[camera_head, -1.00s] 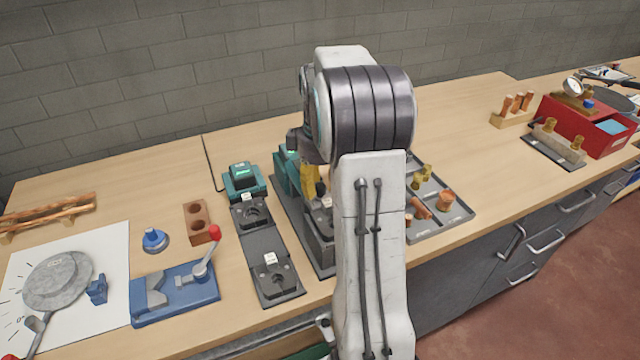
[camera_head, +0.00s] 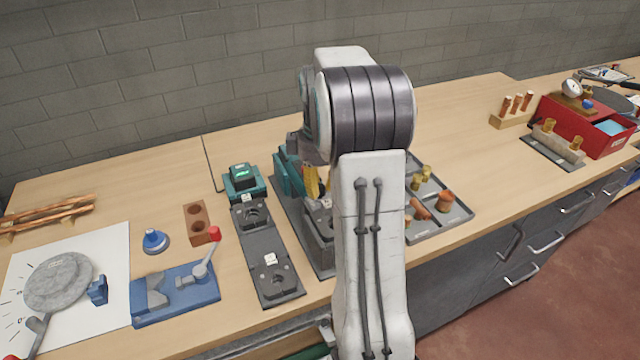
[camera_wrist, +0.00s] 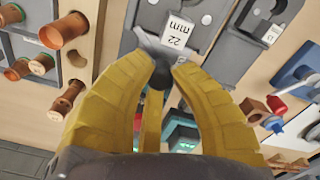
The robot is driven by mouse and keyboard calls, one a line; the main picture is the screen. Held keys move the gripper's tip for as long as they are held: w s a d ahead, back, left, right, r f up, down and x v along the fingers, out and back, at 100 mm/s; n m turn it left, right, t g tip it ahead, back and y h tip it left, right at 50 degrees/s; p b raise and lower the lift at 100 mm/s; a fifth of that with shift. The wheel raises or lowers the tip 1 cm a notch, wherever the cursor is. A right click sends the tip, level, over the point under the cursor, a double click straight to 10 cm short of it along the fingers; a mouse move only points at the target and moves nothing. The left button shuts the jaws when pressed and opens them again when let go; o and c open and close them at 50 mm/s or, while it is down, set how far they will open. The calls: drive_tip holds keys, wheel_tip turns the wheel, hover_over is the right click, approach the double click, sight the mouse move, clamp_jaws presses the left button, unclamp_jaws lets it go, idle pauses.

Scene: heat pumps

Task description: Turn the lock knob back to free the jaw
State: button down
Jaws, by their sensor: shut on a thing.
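My gripper (camera_wrist: 168,66) has yellow fingers that close in on a dark knob (camera_wrist: 160,76), which I take for the lock knob. It is mostly hidden between the fingertips. Just beyond the tips is a grey metal part beside a white tag reading 22 mm (camera_wrist: 175,30), on a grey fixture (camera_wrist: 205,18). I cannot tell how far the knob is turned, or whether the jaw is free. In the head view my gripper (camera_head: 311,182) shows only partly behind my arm, over the teal and dark grey machine (camera_head: 285,205); the knob is hidden there.
A dark plate with two sockets (camera_head: 262,243) and a teal device with a lit green screen (camera_head: 243,177) stand left of the machine. A blue clamp with a red-knobbed lever (camera_head: 180,292) is farther left. A grey tray of copper and brass fittings (camera_head: 462,213) lies right.

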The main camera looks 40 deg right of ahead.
drive_tip(key=n, duration=0.4)
drive_tip(key=shift+p, duration=0.3)
drive_tip(key=shift+f+n, duration=0.1)
drive_tip(key=shift+n, duration=1.7)
drive_tip(key=shift+s+n, duration=0.1)
drive_tip(key=shift+n, duration=0.2)
drive_tip(key=c, duration=1.3)
unclamp_jaws()
